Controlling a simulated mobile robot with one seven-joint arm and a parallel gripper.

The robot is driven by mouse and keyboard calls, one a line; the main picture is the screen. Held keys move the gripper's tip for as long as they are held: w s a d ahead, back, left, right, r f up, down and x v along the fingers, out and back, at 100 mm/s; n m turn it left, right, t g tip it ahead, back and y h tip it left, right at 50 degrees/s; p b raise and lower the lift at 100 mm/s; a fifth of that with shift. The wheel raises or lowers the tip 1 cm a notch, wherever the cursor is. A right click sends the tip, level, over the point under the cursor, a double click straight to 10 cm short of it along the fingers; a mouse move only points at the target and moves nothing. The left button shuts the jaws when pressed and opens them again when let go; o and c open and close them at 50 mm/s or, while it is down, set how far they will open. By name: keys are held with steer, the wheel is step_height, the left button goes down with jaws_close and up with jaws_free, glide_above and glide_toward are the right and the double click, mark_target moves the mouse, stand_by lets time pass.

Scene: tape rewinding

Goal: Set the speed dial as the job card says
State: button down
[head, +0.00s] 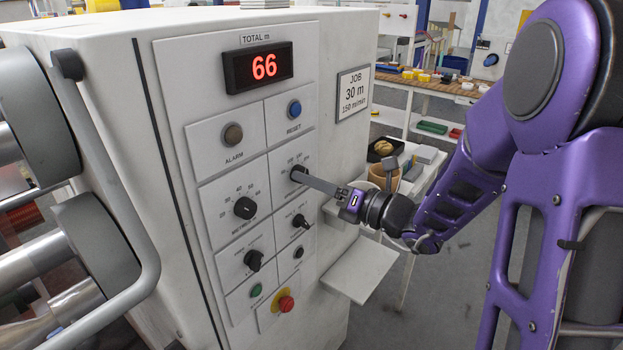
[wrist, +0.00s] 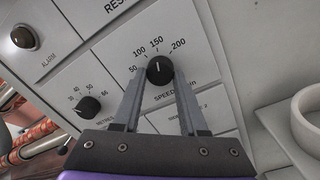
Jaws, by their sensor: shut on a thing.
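The speed dial (head: 297,171) is a black knob on the white control panel, marked 50, 100, 150 and 200. In the wrist view the dial (wrist: 159,69) sits between my two grey fingers, and its white mark points up, about at 150. My gripper (head: 307,178) reaches in from the right and is shut on the dial; it also shows in the wrist view (wrist: 160,76). The job card (head: 352,93) on the cabinet's side reads "JOB 30 m 150 m/min". The fingers partly hide the dial and its label.
Close by are the metrage dial (head: 245,208), two lower switches (head: 300,221) (head: 253,261), a red stop button (head: 286,304) and green button (head: 256,290). A white shelf (head: 360,270) juts out below my gripper. Metal rollers stand at left.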

steer(key=shift+c, duration=2.2)
jaws_free()
steer(key=shift+s+d, duration=0.1)
steer(key=v, duration=1.7)
steer(key=shift+s+f, duration=0.1)
